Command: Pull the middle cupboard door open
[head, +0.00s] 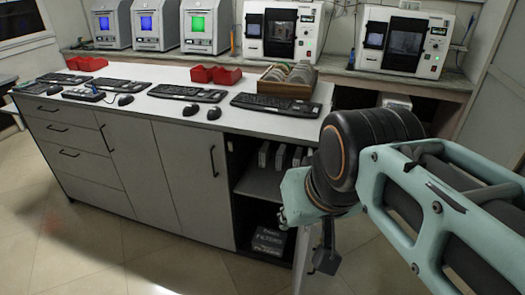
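The grey counter unit has two flush, shut cupboard doors side by side between the drawers and an open shelf bay. The left door (140,165) has a dark vertical bar handle (106,138) near its left edge. The right door (190,185) has a dark bar handle (213,161) near its right edge. I cannot tell for sure which of the two is the middle one. My arm comes in from the right, and my gripper (326,262) hangs at its end, low in front of the open bay, right of both doors and apart from the handles. Its fingers are too unclear to tell their opening.
Drawers (75,155) fill the left of the unit. The open bay (262,180) holds upright items and a dark box (270,241). Keyboards, mice, red bins (216,75) and a wooden tray (287,80) lie on the worktop (140,112). The tiled floor before the doors is clear.

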